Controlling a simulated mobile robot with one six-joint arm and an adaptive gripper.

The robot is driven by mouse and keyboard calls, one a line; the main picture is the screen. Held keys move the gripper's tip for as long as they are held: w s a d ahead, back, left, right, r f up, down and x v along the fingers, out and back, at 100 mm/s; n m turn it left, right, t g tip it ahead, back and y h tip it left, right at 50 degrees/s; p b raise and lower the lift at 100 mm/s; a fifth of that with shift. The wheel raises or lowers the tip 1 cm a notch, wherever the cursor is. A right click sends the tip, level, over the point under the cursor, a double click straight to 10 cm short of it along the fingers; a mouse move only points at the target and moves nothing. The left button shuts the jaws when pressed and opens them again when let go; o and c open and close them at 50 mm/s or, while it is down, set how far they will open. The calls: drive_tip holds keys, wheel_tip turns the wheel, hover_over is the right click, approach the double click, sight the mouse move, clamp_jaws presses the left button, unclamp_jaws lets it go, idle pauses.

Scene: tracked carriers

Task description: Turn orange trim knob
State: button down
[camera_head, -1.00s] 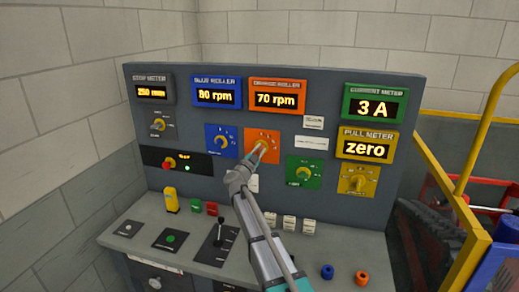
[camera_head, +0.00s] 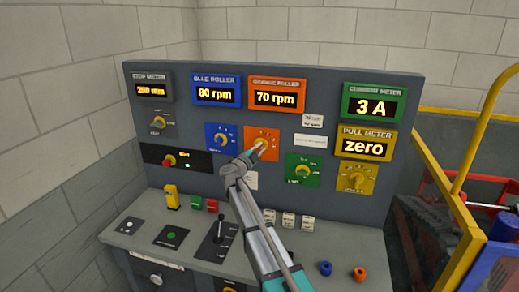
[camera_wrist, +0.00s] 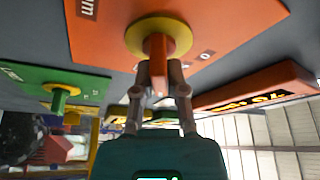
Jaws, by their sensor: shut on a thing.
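The orange trim knob is a yellow disc with an orange grip on an orange square plate (camera_head: 270,154) in the middle of the upright panel. In the wrist view, the knob (camera_wrist: 157,52) stands out from its plate, and my gripper (camera_wrist: 159,78) has one finger on each side of the orange grip, shut on it. In the head view, my gripper (camera_head: 257,150) reaches the knob from the lower left and hides part of it. The orange roller display (camera_head: 276,96) above reads 70 rpm.
A blue knob plate (camera_head: 222,138) is close on the left, and a green one (camera_head: 303,171) on the lower right. A yellow knob plate (camera_head: 356,177) is farther right. A lever (camera_head: 219,232) and several buttons stand on the desk below. A yellow rail (camera_head: 478,120) is at far right.

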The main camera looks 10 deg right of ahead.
drive_tip(key=c, duration=0.7)
unclamp_jaws()
drive_tip(key=shift+n, duration=0.3)
